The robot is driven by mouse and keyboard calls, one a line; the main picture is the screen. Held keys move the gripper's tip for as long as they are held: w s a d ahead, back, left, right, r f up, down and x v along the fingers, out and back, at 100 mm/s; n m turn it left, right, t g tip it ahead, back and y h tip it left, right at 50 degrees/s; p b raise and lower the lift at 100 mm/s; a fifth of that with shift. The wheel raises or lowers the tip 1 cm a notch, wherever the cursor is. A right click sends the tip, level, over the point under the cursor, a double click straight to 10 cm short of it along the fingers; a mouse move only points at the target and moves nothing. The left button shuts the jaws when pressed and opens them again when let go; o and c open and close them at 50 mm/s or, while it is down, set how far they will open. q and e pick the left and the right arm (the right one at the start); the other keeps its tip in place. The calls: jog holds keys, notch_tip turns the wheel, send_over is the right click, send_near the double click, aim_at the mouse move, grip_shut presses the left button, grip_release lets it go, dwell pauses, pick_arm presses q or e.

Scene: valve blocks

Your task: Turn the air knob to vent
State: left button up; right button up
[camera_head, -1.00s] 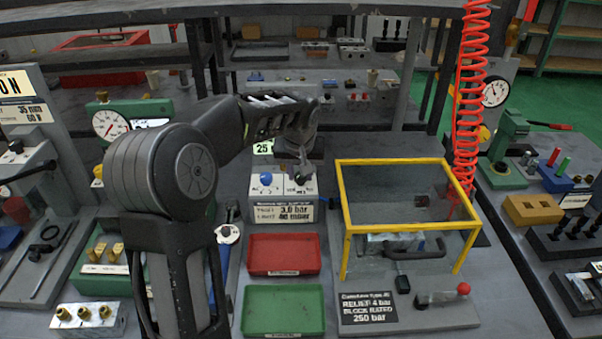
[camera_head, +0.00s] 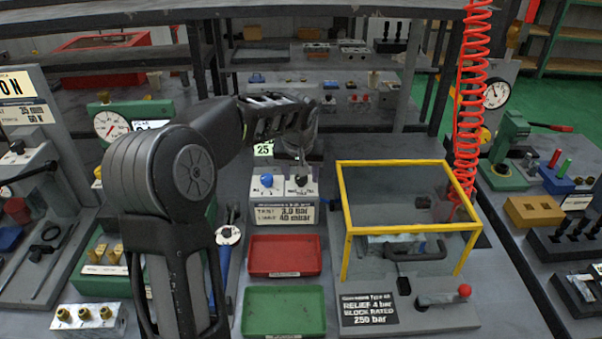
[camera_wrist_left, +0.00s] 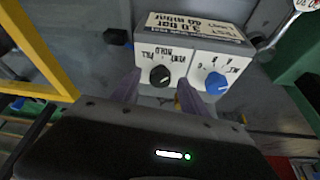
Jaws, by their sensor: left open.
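The control box (camera_head: 284,213) has a white face with a blue knob (camera_head: 267,180) on the left and a black knob (camera_head: 300,181) on the right. In the wrist view the box is upside down. There the black knob (camera_wrist_left: 160,75) has FILL, HOLD and apparently VENT around it; the blue knob (camera_wrist_left: 216,83) has its own scale. Which mark the black knob points at is too small to tell. My left gripper (camera_head: 301,156) is open and empty just above and behind the black knob. In the wrist view its fingers (camera_wrist_left: 158,92) are spread either side of the knob. My right gripper is not in view.
A yellow-framed clear guard (camera_head: 345,220) stands right of the box, with a red coiled hose (camera_head: 466,110) behind. A red tray (camera_head: 284,256) and a green tray (camera_head: 284,310) lie in front. A gauge block (camera_head: 112,124) stands at the left.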

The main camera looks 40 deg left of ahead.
pick_arm(q)
jog(key=v, duration=0.8)
jog(key=shift+f, duration=0.15)
dwell(0.5)
